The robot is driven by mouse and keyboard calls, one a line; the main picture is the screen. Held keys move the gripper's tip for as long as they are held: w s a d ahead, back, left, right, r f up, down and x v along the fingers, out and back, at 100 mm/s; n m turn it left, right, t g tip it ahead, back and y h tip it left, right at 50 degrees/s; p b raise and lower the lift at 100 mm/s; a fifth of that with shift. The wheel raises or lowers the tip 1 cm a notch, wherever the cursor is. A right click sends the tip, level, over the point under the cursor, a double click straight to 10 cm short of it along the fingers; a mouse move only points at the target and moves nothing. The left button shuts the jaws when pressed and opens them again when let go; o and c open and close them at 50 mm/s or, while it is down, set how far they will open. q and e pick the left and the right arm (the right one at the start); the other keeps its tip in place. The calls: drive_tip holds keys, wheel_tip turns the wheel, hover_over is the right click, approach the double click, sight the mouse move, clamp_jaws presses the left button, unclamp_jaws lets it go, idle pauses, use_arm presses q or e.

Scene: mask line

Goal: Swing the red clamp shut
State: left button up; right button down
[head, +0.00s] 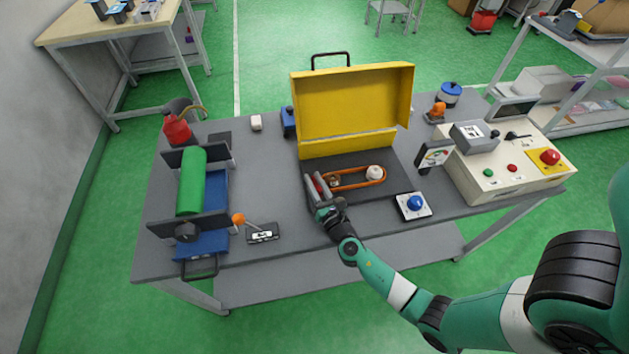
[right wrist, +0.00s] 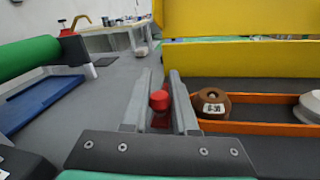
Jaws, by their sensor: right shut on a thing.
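The red clamp (right wrist: 160,99) shows in the right wrist view as a red knob between my fingers, with a red part below it. In the head view only a bit of red (head: 319,187) shows between the fingers. My right gripper (head: 314,179) is at the left front of the dark plate, left of the belt. It also shows in the right wrist view (right wrist: 161,76), its two grey fingers shut on the red knob. The clamp's lower part is mostly hidden by the fingers. My left gripper is not in view.
An orange belt (head: 347,184) runs around a brown pulley (right wrist: 213,103) and a white pulley (head: 375,173), right of the gripper. A raised yellow cover (head: 352,101) stands behind. A blue button (head: 415,203) is to the right. A green roll (head: 191,182) is at the left.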

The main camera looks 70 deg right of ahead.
drive_tip(key=shift+s+d+n+t+y+b, duration=0.1)
drive_tip(key=shift+n+t+y+b, duration=0.2)
drive_tip(key=shift+s+d+n+t+y+b, duration=0.1)
drive_tip(key=shift+s+n+t+y+b, duration=0.1)
drive_tip(key=shift+n+t+y+b, duration=0.9)
drive_tip(key=n+y, duration=0.1)
drive_tip(key=n+t+y, duration=0.1)
drive_tip(key=y, duration=0.1)
drive_tip(key=y+b, duration=0.1)
drive_tip(key=shift+s+d+n+y, duration=0.25)
drive_tip(key=shift+d+n+y, duration=0.1)
drive_tip(key=shift+n+y, duration=0.05)
drive_tip(key=n+y, duration=0.1)
drive_tip(key=n+t+y+b, duration=0.1)
drive_tip(key=y, duration=0.1)
drive_tip(key=shift+s+d+f+n+y+b, duration=0.1)
drive_tip(key=shift+d+n+y+b, duration=0.05)
drive_tip(key=shift+n+y+b, duration=0.15)
drive_tip(key=shift+d+n+y+b, duration=0.1)
drive_tip(key=shift+n+y+b, duration=0.95)
drive_tip(key=shift+y, duration=0.85)
drive_tip(key=shift+s, duration=0.1)
drive_tip(key=c, duration=0.7)
unclamp_jaws()
